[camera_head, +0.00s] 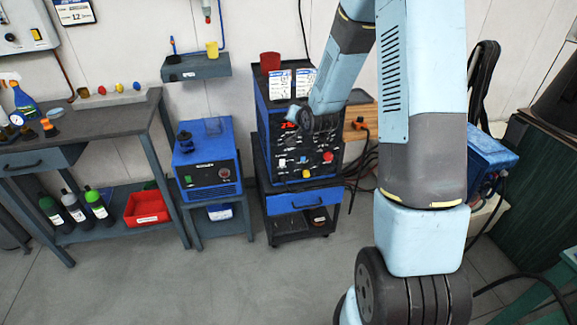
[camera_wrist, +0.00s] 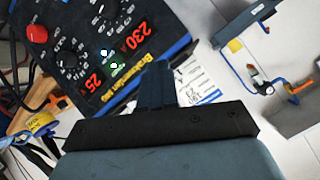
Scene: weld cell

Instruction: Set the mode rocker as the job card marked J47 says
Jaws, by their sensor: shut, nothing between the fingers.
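The welder (camera_head: 262,130) is a blue and black cabinet with a dark control panel (camera_head: 290,172) of knobs and buttons. The panel also shows in the wrist view (camera_wrist: 84,74), tilted, with red displays reading 230 and 25. I cannot make out which part is the mode rocker. Two white job cards (camera_head: 280,84) (camera_head: 305,80) stand on the welder's top; one shows in the wrist view (camera_wrist: 203,88), partly behind my fingers, its print too small to read surely. My gripper (camera_wrist: 157,76) is shut and empty, near the panel's upper edge; the head view hides its fingertips.
A red cup (camera_head: 270,62) stands on top beside the cards. Left are a smaller blue machine (camera_head: 206,160), a wall shelf (camera_head: 196,69) with a yellow cup (camera_head: 212,50), and a workbench (camera_head: 110,104). Cables hang right of the welder. The floor in front is clear.

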